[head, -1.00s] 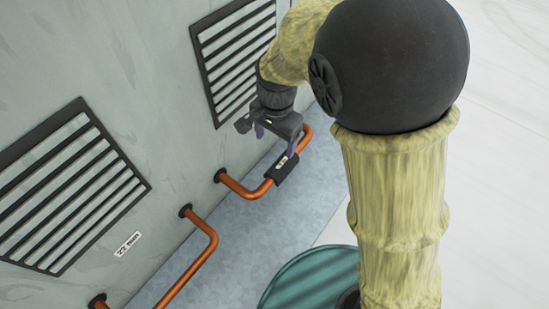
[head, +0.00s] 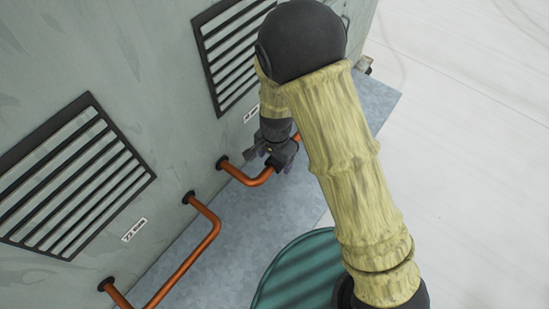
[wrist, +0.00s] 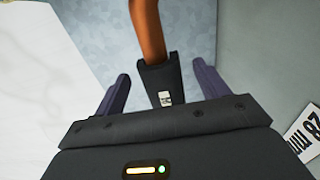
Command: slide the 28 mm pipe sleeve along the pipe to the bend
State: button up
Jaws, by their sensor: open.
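The pipe sleeve (wrist: 174,76) is a short black piece with a small pale label, around an orange copper pipe (wrist: 147,30) in the wrist view. My gripper (wrist: 160,70) is open, with one purple finger on each side of the sleeve and a gap showing at both sides. In the head view my gripper (head: 283,158) is at the far pipe (head: 237,173). There it hides most of the sleeve, and I cannot separate the two clearly. The pipe's near bend (head: 262,182) shows bare, between my gripper and the wall flange.
A "28 mm" label (head: 251,114) is on the grey wall (head: 150,60) by the far pipe. A second copper pipe (head: 190,265) stands nearer, by a "22 mm" label (head: 134,229). Louvred vents (head: 75,180) are on the wall. A teal round object (head: 300,270) is below.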

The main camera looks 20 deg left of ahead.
jog(key=shift+f, duration=0.65)
jog(key=c, duration=1)
jog(key=shift+c, duration=0.2)
jog(key=shift+w, duration=0.1)
